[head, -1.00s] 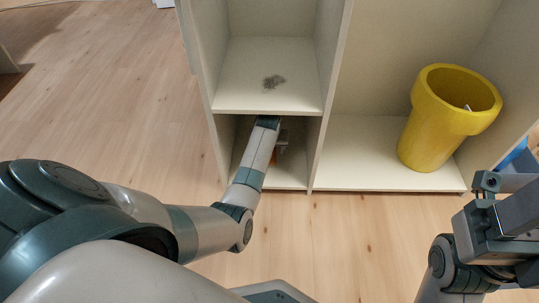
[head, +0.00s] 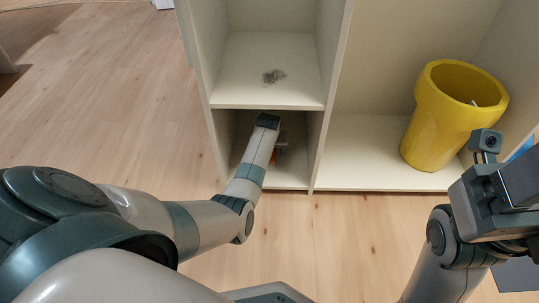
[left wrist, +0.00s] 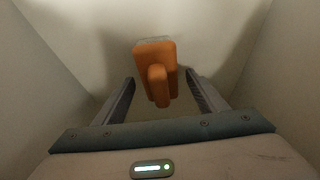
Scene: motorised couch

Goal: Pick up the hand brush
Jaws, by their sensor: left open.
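The hand brush shows an orange handle (left wrist: 155,72) in the left wrist view, inside the lower left cubby of the shelf unit. A small bit of orange (head: 273,158) also shows beside my left forearm in the head view. My left gripper (left wrist: 159,78) is open, with one finger on each side of the handle and visible gaps between. It is not closed on the brush.
The cream shelf unit (head: 330,110) has close side walls around my left arm and a board above it. A grey dusty clump (head: 274,76) lies on the upper left shelf. A yellow bin (head: 435,130) stands in the right compartment. The wooden floor (head: 110,110) at left is clear.

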